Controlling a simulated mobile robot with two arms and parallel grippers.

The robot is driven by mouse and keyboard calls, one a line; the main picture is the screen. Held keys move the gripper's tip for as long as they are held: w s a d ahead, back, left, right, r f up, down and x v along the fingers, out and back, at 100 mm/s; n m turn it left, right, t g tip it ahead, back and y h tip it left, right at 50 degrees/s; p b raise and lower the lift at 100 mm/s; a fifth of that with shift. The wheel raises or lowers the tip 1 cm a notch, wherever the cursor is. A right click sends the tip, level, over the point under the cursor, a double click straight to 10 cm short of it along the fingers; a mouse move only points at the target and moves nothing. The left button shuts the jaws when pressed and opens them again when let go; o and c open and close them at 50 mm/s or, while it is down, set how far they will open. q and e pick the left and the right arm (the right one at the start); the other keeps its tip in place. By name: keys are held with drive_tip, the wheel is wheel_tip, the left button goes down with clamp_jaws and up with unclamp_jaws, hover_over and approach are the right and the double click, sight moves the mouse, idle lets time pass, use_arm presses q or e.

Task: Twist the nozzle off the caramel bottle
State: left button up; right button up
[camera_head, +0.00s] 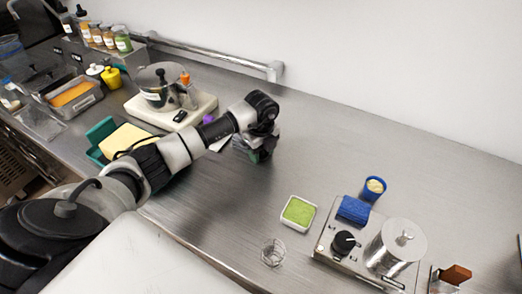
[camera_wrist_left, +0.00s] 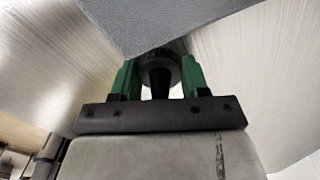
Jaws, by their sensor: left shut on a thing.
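My left gripper (camera_head: 262,152) is low over the counter, right of the scale, with its fingertips mostly hidden by the wrist in the head view. In the left wrist view its green fingers (camera_wrist_left: 158,80) are shut on a black cone-shaped nozzle (camera_wrist_left: 158,78) with a wide dark collar. I cannot tell whether a bottle is attached to it. Several bottles with coloured contents (camera_head: 108,36) stand in a rack at the back left; I cannot tell which of them, if any, is the caramel bottle. My right gripper is not in view.
A grey flat-sided thing (camera_wrist_left: 165,22) is close above the fingers in the wrist view. A pot stands on a white scale (camera_head: 190,115). A green-filled dish (camera_head: 298,212), a wire piece (camera_head: 272,252) and a metal unit (camera_head: 335,258) are at the right. The counter's back middle is clear.

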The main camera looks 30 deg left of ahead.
use_arm(q)
drive_tip(key=o, duration=1)
